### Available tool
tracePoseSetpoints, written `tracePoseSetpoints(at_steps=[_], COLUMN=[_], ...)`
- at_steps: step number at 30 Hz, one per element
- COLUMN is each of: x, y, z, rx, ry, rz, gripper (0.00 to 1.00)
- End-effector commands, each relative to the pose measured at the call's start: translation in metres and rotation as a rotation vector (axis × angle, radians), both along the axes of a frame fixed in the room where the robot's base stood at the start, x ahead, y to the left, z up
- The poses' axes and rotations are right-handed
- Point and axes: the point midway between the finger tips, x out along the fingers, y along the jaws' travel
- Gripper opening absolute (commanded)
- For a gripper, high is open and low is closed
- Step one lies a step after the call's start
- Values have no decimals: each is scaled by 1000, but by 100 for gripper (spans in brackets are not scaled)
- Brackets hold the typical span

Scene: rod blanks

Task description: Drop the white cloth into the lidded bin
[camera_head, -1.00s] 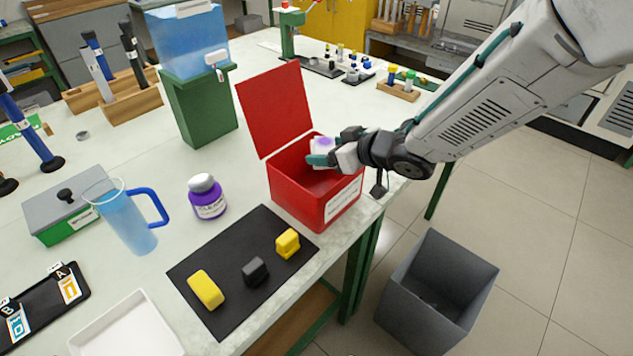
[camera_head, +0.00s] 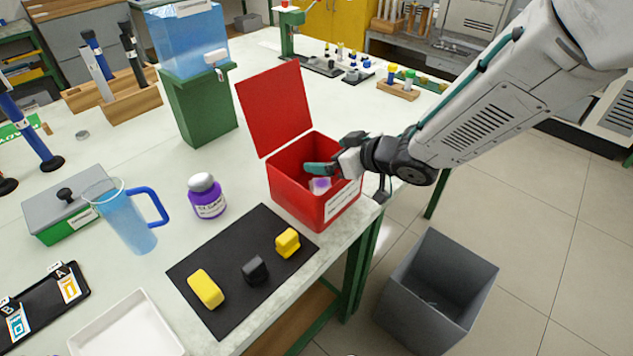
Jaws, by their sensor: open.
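The red lidded bin (camera_head: 297,206) stands near the table's right edge with its lid (camera_head: 273,108) raised at the back left. The white cloth (camera_head: 319,185), with a purple patch on it, is inside the bin near its right side. It sits below my gripper (camera_head: 322,168). My gripper reaches in from the right, over the bin's opening, and its jaws are open. The cloth looks apart from the fingers, though part of it is hidden by them and by the bin wall.
A black mat (camera_head: 243,265) with two yellow blocks and a dark one lies in front of the bin. A purple jar (camera_head: 207,197) and a blue jug (camera_head: 128,222) stand to the left. A grey waste bin (camera_head: 437,290) stands on the floor at right.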

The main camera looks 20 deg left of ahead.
Motion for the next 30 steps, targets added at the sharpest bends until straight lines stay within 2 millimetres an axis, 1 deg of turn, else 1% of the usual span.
tracePoseSetpoints(at_steps=[3,9,15,26,29,30], x=[-6,-17,-22,-22,-14,-7], y=[-18,-44,-54,-55,-65,-75], z=[11,27,32,32,38,44], rx=[2,1,0,0,-19,-37], ry=[-1,-2,0,-1,-15,-27], rz=[-3,-3,-1,-3,-44,-81], gripper=[96,96,96,96,96,96])
